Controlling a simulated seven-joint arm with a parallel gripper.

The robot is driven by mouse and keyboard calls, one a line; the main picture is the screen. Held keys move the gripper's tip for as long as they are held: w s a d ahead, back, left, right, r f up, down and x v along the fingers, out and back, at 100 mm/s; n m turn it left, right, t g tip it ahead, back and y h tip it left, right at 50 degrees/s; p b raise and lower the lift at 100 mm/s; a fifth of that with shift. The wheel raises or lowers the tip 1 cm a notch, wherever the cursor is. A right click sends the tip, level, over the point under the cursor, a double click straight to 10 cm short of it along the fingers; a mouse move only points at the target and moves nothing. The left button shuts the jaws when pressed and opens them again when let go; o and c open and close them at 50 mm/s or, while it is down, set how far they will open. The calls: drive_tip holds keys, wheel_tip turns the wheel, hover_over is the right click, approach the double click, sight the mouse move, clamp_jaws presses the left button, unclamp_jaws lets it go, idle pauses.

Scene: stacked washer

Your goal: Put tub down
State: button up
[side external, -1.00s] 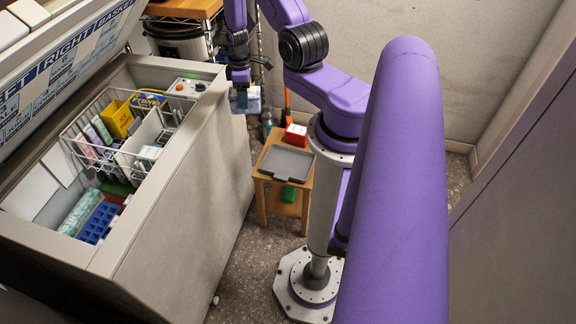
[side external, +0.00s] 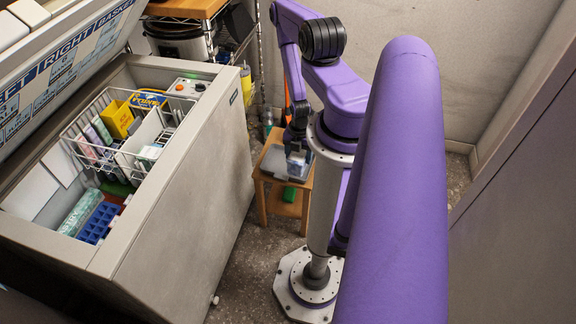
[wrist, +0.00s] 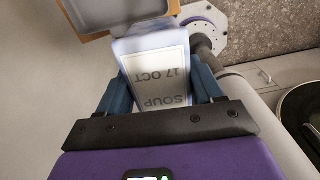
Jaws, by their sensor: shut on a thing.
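The tub is a small pale box with a white label reading "SOUP 17 OCT" (wrist: 160,80), seen close up in the wrist view. My gripper (wrist: 163,92) is shut on it, one blue finger on each side. In the side external view the tub (side external: 297,163) hangs under my gripper (side external: 296,150), over the grey tray (side external: 272,163) on the small wooden stand (side external: 261,178). The tray also shows past the tub in the wrist view (wrist: 90,14). I cannot tell whether the tub touches the tray.
An open chest freezer (side external: 185,190) with a white wire basket (side external: 98,152) of boxes stands at the left. A green thing (side external: 290,194) is on the stand's lower shelf. A wire rack with a cooker (side external: 180,42) stands behind. Bare floor lies in front of the stand.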

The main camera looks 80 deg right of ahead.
drive_tip(key=shift+s+a+f+n, duration=0.3)
drive_tip(key=shift+s+a+n, duration=0.1)
drive_tip(key=shift+s, duration=0.1)
drive_tip(key=shift+w+d+f, duration=1.3)
drive_tip(key=shift+d+f, duration=0.4)
drive_tip(key=shift+d, duration=0.2)
drive_tip(key=shift+w+d+f, duration=1.25)
drive_tip(key=shift+d+f, duration=0.45)
drive_tip(key=shift+d, duration=0.25)
drive_tip(key=shift+w+d+f, duration=1.3)
drive_tip(key=shift+d+f, duration=0.4)
drive_tip(key=shift+d, duration=0.2)
drive_tip(key=shift+f, duration=1.4)
drive_tip(key=o, duration=1.3)
drive_tip(key=shift+f, duration=0.15)
drive_tip(key=shift+c, duration=0.2)
